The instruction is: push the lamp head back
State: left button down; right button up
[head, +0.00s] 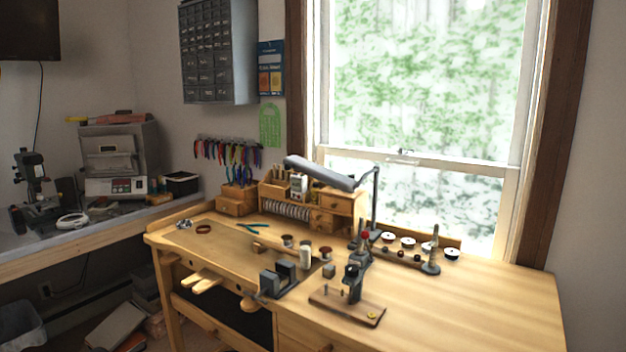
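The desk lamp has a long grey head (321,173) that reaches out to the left over the workbench. Its thin dark stand (375,200) rises at the back of the bench, in front of the window. The head hangs in front of and above the small wooden drawer unit, hiding part of it. Neither of my grippers shows in the head view.
The wooden workbench (470,305) is clear on its right side. A small press on a wooden base (345,305), a dark vise (277,280) and several small jars and tools stand around its middle. A grey side bench (100,232) stands at left.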

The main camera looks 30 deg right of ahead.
aim_at(330, 169)
jog(key=u, duration=2.35)
jog(key=i+z, duration=0.2)
jog(key=i, duration=0.25)
jog(key=i+j+z, duration=0.2)
jog(key=i, duration=0.25)
jog(key=i+l+z, duration=0.1)
jog(key=i+z, duration=0.95)
jog(key=i+l+z, duration=0.1)
jog(key=i+z, duration=1.3)
jog(key=i, duration=0.2)
jog(key=i+z, duration=0.35)
jog(key=i, duration=0.2)
jog(key=i+z, duration=0.2)
jog(key=z, duration=0.15)
jog(key=i+z, duration=0.15)
jog(key=z, duration=0.25)
jog(key=i+j+z, duration=0.2)
jog(key=z, duration=0.15)
